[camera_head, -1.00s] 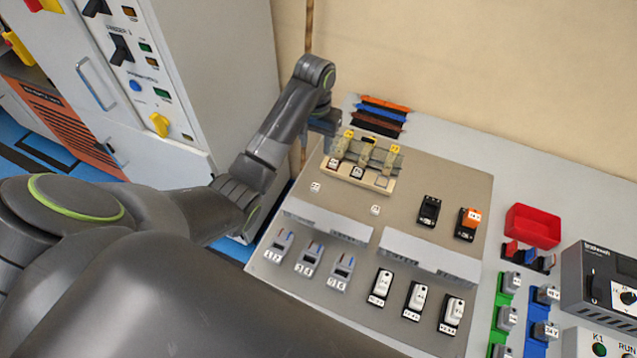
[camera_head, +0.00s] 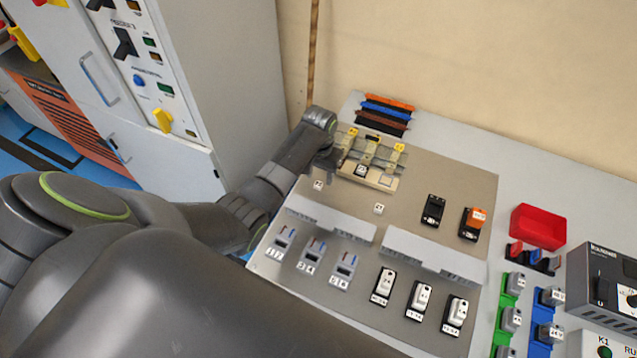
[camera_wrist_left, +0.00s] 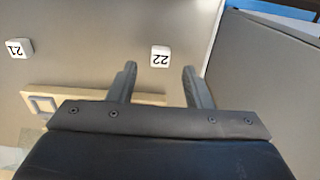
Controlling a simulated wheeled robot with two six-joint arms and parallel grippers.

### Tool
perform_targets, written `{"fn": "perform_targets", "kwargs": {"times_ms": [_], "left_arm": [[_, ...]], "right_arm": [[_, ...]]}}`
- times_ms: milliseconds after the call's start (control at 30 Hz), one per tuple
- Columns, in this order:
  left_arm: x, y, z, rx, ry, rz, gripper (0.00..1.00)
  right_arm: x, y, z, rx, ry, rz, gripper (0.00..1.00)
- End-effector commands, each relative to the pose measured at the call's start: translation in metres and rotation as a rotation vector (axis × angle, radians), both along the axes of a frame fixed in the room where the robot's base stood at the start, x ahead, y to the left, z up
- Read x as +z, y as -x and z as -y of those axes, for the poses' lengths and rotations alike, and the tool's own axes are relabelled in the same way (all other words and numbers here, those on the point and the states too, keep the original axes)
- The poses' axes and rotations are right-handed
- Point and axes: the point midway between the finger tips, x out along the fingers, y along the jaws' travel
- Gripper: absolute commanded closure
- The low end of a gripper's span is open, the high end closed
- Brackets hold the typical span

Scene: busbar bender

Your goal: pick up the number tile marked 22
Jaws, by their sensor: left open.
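The tile marked 22 (camera_wrist_left: 160,56) is a small white block lying flat on the beige panel, its number upside down in the left wrist view. In the head view it is the left one of two small white tiles (camera_head: 318,185). My left gripper (camera_wrist_left: 160,73) is open and empty. In the wrist picture the tile shows just beyond the gap between its fingertips, not between the fingers. In the head view the left gripper (camera_head: 328,160) hangs beside the tile holder, close to the tile, its fingers barely visible. My right gripper is not in view.
A second tile marked 21 (camera_wrist_left: 18,49) lies to the left in the wrist view. The cream holder (camera_head: 384,181) with clear clamps stands close to the left gripper. A grey trunking (camera_head: 330,222) crosses the panel in front. A red bin (camera_head: 538,226) stands at right.

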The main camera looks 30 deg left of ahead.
Motion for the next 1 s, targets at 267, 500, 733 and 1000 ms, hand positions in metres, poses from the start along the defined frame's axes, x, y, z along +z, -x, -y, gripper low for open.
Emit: {"fn": "perform_targets", "kwargs": {"times_ms": [267, 500, 733, 1000], "left_arm": [[-0.025, 0.001, 0.000, -0.001, -0.001, 0.000, 0.55], [-0.027, 0.001, 0.000, -0.001, -0.001, 0.001, 0.55], [-0.027, 0.001, 0.000, -0.001, -0.001, 0.001, 0.82], [-0.026, 0.001, 0.000, -0.001, -0.001, 0.001, 1.00]], "right_arm": [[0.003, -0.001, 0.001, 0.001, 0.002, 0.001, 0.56], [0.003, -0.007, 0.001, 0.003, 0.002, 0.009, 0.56], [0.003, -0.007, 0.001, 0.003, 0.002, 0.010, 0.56], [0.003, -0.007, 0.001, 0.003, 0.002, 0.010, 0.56]]}}
